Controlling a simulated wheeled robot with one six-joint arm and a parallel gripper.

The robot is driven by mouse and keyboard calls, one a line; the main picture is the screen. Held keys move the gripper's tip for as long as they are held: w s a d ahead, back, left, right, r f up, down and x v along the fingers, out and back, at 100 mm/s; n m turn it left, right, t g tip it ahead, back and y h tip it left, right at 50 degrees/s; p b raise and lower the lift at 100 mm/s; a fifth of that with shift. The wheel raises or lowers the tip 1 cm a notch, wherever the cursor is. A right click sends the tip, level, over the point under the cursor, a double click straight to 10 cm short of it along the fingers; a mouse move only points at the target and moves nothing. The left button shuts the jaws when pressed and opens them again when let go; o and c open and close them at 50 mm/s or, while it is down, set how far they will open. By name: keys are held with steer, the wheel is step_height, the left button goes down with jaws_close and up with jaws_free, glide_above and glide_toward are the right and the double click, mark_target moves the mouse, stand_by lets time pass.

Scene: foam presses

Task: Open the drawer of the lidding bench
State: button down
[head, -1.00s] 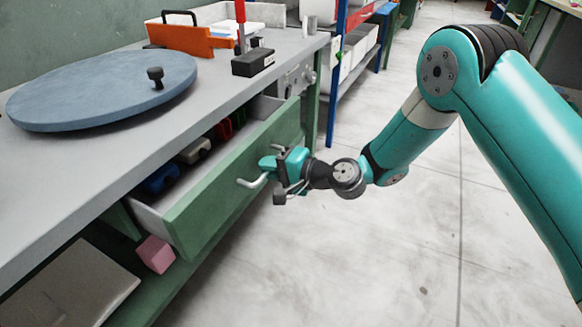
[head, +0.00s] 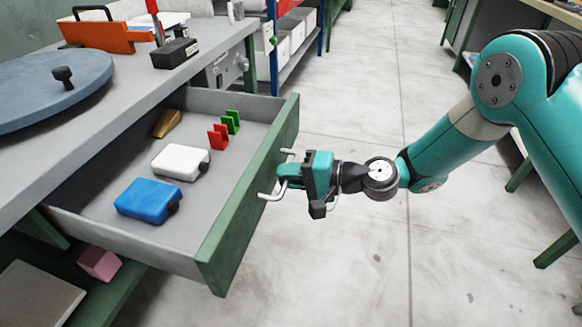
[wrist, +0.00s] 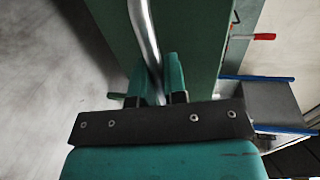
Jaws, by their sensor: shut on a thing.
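The lidding bench (head: 130,100) has a grey top and a green-fronted drawer (head: 250,195). The drawer stands well out from the bench, and its inside shows in the head view. My gripper (head: 287,178) is at the drawer front, shut on the handle (head: 268,196), a pale metal bar. In the wrist view the handle (wrist: 143,35) runs down between my gripper's fingers (wrist: 163,85), with the green drawer front beside it. The part of the handle within the fingers is mostly hidden.
In the drawer lie a blue case (head: 148,200), a white case (head: 181,161), red (head: 218,137) and green (head: 231,121) pieces and a brown wedge (head: 166,123). A pink block (head: 99,263) is on the lower shelf. Open floor (head: 350,270) lies right of the drawer.

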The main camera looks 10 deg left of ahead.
steer(key=shift+s+d, duration=0.1)
steer(key=shift+d, duration=0.1)
steer(key=c, duration=1.2)
jaws_free()
steer(key=p+v, duration=0.1)
steer(key=v, duration=1.6)
steer(key=shift+d, duration=0.25)
